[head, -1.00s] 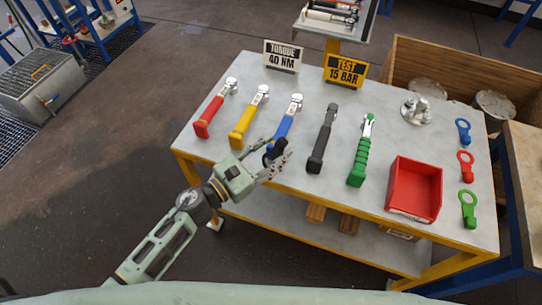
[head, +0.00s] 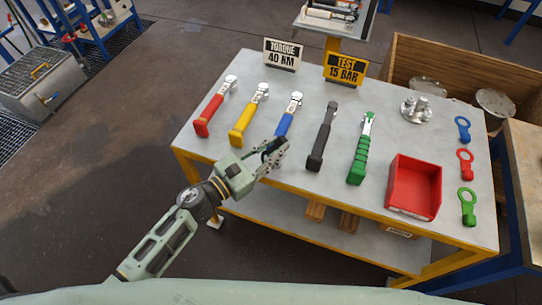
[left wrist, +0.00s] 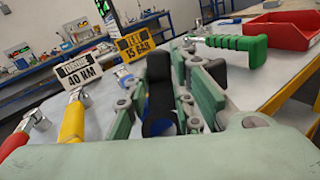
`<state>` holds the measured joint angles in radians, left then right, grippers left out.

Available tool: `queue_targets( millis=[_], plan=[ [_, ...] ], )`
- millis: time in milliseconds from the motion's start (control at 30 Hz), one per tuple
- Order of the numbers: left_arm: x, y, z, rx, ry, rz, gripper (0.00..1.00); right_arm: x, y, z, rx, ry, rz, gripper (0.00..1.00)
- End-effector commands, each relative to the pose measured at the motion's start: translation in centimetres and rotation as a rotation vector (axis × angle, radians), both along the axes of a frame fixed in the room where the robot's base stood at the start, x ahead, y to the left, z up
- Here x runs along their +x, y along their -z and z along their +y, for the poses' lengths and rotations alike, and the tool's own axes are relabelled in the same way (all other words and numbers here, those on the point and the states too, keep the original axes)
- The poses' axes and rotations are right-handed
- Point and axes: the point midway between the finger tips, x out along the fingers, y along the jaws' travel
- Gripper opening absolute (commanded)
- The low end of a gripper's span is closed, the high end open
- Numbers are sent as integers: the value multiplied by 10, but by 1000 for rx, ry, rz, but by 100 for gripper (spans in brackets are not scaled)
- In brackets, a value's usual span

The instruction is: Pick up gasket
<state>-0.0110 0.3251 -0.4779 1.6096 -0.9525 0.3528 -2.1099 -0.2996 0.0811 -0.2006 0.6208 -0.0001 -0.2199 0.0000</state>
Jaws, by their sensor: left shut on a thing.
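Three flat rings with tabs lie along the table's right edge in the head view: blue (head: 463,130), red (head: 465,165) and green (head: 468,206). They look like gaskets, but I cannot be sure which one is meant. My left gripper (head: 273,152) is far from them, at the table's front left. It is shut around the lower handle of the blue wrench (head: 286,122), which lies on the table. In the left wrist view the fingers (left wrist: 165,110) have a dark pad between them, with a bit of blue below. My right gripper is not in view.
Red (head: 212,116), yellow (head: 246,118), black (head: 322,140) and green wrenches (head: 360,150) lie beside the blue one. A red bin (head: 414,187) stands front right, a metal flanged part (head: 417,110) at the back. Two signs stand at the back edge.

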Motion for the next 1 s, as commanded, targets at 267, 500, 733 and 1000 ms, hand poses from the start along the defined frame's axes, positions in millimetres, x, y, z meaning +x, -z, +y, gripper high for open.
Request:
queue_targets(
  millis=[267,500,733,1000],
  plan=[
    [0,-6,0,1,1,-2,0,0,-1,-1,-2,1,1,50],
    [0,-40,0,5,3,-7,0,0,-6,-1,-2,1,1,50],
    [-43,-66,-2,2,4,-1,0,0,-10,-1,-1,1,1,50],
    [-95,-98,-5,0,3,0,0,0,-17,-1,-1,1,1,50]
  ],
)
